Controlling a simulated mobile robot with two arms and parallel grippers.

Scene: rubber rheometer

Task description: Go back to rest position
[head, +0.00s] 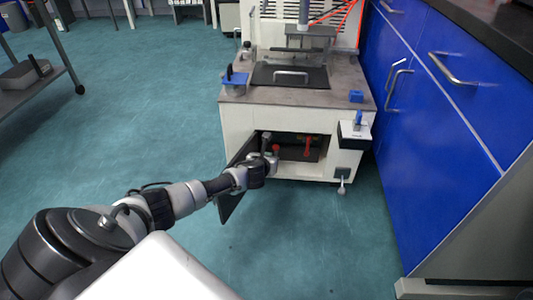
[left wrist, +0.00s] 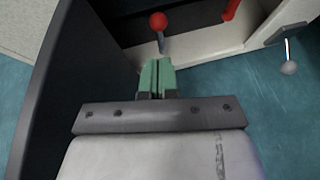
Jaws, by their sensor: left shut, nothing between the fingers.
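The rheometer (head: 240,122) is a white machine with a grey top and an open lower compartment at its front. Its dark door (head: 232,205) is swung open to the left; in the left wrist view the door (left wrist: 45,95) fills the left side. My left gripper (head: 272,161) is at the compartment opening, just right of the door. Its green fingertips (left wrist: 157,75) are together and empty, close to a red-knobbed lever (left wrist: 158,21). In the wrist view I cannot tell whether they touch the lever. A red handle (head: 307,146) shows further right inside. My right gripper is not in view.
Blue cabinets (head: 435,120) with metal handles stand close on the right. A small lever bracket (head: 354,131) sticks out of the machine's right front. A grey cart (head: 35,75) stands at far left. The green floor (head: 130,120) between is clear.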

